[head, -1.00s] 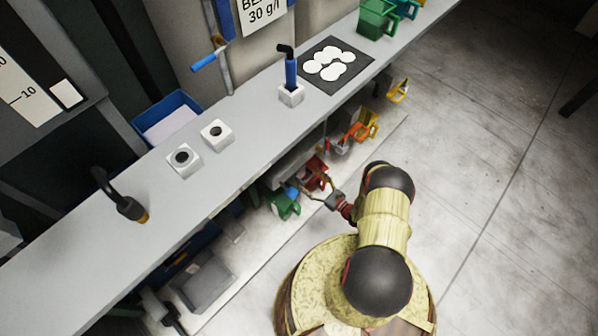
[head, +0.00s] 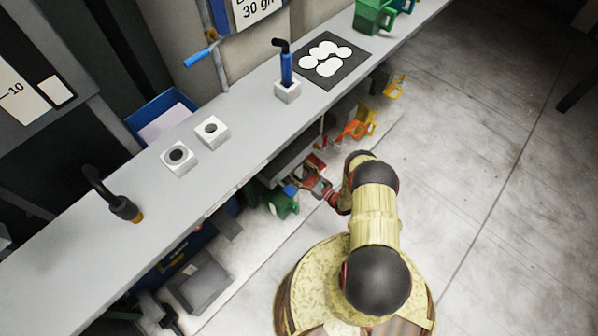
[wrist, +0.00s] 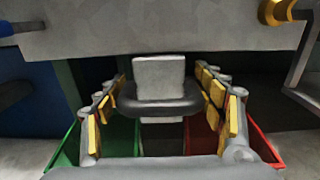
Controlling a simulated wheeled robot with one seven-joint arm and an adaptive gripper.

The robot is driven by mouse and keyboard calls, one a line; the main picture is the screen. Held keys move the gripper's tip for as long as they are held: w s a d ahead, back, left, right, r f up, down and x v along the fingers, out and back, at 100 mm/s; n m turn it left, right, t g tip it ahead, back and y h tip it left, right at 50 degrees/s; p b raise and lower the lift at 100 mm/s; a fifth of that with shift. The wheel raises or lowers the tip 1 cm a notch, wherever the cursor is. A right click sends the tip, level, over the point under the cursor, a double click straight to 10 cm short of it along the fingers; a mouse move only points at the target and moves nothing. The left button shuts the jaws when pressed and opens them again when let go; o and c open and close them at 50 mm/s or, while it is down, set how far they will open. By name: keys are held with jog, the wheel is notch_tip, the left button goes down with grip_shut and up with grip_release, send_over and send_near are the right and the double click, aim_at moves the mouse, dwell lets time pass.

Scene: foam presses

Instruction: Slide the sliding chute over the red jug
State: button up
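The red jug (head: 316,162) stands under the bench in the head view, partly hidden by my gripper. In the wrist view its red wall (wrist: 262,150) shows at the lower right. The green jug (head: 284,204) is beside it, and its green wall (wrist: 66,150) shows at the lower left. What seems to be the sliding chute's handle, a pale block (wrist: 160,78) with a dark rounded bar, lies between my fingers, above the gap between the jugs. My gripper (wrist: 165,105) is open, with yellow-padded fingers apart on either side. The chute's body and spout cannot be made out clearly.
A grey ledge (wrist: 160,35) crosses close above the fingers. The bench (head: 100,255) overhangs the jugs. Orange (head: 357,124) and yellow (head: 393,87) jugs stand farther along. The floor (head: 480,130) at right is clear.

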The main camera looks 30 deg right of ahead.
jog(key=c, duration=1.2)
jog(key=shift+c, duration=0.4)
